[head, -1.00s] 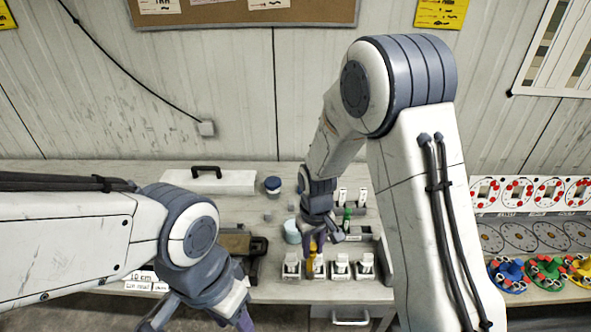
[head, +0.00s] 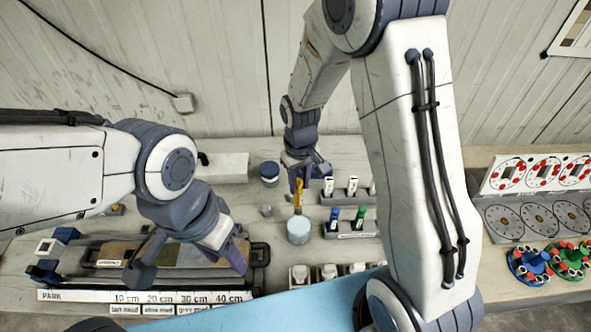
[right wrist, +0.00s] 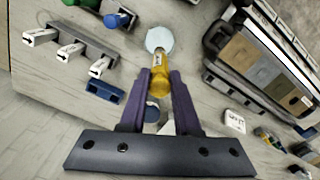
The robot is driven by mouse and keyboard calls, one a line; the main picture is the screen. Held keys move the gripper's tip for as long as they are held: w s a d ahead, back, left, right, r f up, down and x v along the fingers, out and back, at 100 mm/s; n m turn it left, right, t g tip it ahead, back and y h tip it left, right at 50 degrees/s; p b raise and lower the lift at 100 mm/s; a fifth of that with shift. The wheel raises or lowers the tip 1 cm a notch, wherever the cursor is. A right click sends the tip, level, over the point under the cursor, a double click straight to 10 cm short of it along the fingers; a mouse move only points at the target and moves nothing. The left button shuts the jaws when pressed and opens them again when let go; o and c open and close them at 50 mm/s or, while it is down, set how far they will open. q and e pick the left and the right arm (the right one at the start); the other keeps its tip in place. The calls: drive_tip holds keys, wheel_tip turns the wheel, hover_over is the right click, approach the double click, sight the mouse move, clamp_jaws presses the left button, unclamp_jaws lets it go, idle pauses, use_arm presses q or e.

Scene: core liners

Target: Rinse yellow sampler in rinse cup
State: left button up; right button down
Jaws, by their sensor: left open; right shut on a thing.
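The yellow sampler (head: 298,198) is in my right gripper (head: 302,178), whose purple fingers are shut on it. It also shows between the fingers in the right wrist view (right wrist: 160,75). The rinse cup, seemingly the pale blue round cup (head: 298,232), stands on the bench right by the sampler's lower end. The cup is in the right wrist view too (right wrist: 160,39), just beyond the sampler. I cannot tell whether the tip is inside the cup or only above its rim. My left gripper (head: 190,263) is open and empty over the brown-and-grey core tray (head: 168,256).
Racks with blue and green samplers (head: 361,213) and white-capped pieces (head: 352,184) stand right of the cup. White blocks (head: 300,274) line the front. A dark blue jar (head: 269,171) stands behind. Colored discs (head: 527,265) lie far right.

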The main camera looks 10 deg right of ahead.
sight(299, 209)
drive_tip(key=shift+d+f+b, duration=0.1)
drive_tip(key=shift+f+b, duration=0.75)
drive_tip(key=shift+f, duration=0.15)
wheel_tip(299, 209, down, 4)
drive_tip(key=b, duration=0.3)
drive_tip(key=shift+f, duration=0.1)
drive_tip(key=shift+f+b, duration=1.9)
drive_tip(key=shift+f, duration=0.45)
drive_tip(key=shift+f+b, duration=0.45)
drive_tip(key=shift+f, duration=0.3)
drive_tip(key=shift+r, duration=0.2)
